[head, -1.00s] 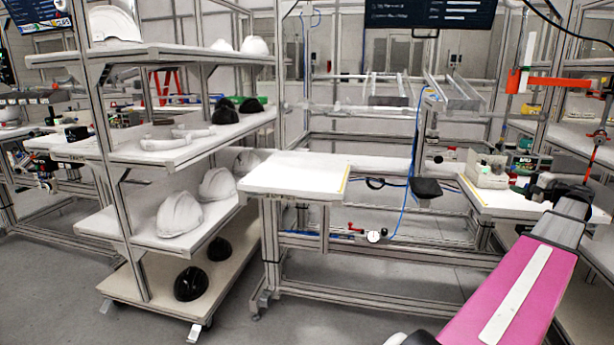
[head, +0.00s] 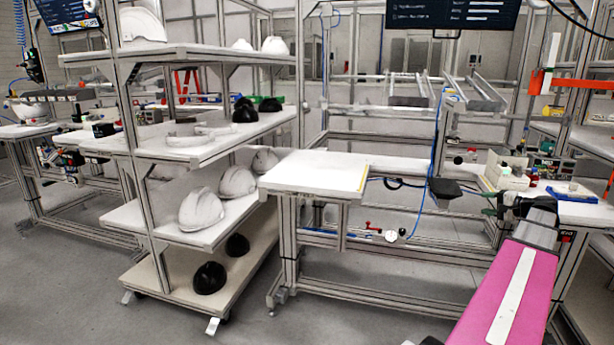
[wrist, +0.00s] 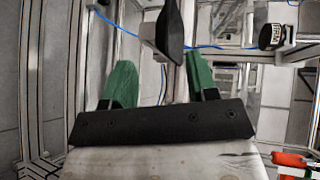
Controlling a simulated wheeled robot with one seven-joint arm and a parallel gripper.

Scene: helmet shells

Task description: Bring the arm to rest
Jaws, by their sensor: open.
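My gripper (wrist: 160,68) is open, its two green fingers wide apart in the wrist view with nothing held between them. A black pad-like part (wrist: 169,32) and a blue cable show beyond the fingers. In the head view my pink arm reaches up from the lower right, and its dark end is in front of the right-hand part of the workbench. The fingers are small and partly hidden there. White helmet shells (head: 201,209) stand on the shelf rack at the left, well away from my gripper.
The rack (head: 165,237) also holds black shells (head: 209,278) on its bottom shelf. A white worktop (head: 312,172) is bare in the middle. A beige box (head: 507,170) and a blue tray (head: 572,193) sit on the right-hand bench. Grey floor lies open at lower left.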

